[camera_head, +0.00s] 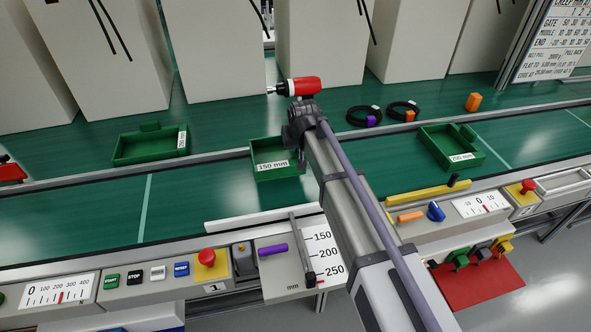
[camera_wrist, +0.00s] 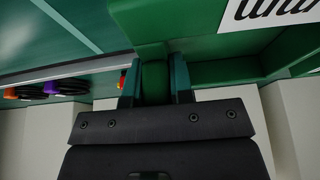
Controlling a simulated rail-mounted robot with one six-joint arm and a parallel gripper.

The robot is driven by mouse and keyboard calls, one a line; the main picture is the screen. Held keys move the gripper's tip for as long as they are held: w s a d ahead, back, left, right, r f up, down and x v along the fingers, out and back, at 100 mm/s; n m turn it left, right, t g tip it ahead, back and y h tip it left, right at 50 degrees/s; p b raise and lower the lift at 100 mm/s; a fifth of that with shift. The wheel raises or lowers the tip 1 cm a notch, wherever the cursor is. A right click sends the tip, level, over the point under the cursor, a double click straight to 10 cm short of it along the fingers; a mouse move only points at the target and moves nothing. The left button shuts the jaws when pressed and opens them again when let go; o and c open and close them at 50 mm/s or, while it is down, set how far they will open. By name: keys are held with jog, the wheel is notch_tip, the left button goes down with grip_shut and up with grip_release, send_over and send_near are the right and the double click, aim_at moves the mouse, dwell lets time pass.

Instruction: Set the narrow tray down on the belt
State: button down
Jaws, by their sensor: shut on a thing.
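The narrow tray (camera_head: 268,175) is green, open-topped and labelled 150 mm. It is in the middle of the head view, over the green belt (camera_head: 200,200), and looks about level. I cannot tell whether its bottom touches the belt. My gripper (camera_head: 301,155) is at the tray's right side, and the arm partly hides that end. In the wrist view, my gripper (camera_wrist: 155,80) has its two fingers closed on a green tab of the tray (camera_wrist: 215,72), whose white label shows at the upper right.
A red-and-black tool (camera_head: 300,87), cable coils (camera_head: 365,116) and large pale boxes (camera_head: 215,50) stand behind. A white bar (camera_head: 262,218) lies along the belt's front edge.

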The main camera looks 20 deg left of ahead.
jog(key=shift+f, duration=0.45)
notch_tip(320, 180, down, 4)
jog(key=b, duration=0.3)
jog(key=shift+r+b, duration=0.1)
jog(key=shift+b, duration=0.2)
jog(key=shift+r, duration=0.25)
jog(key=shift+f, duration=0.2)
jog(key=c, duration=1)
grip_release()
jog(key=shift+d, duration=0.1)
jog(key=shift+r, duration=0.1)
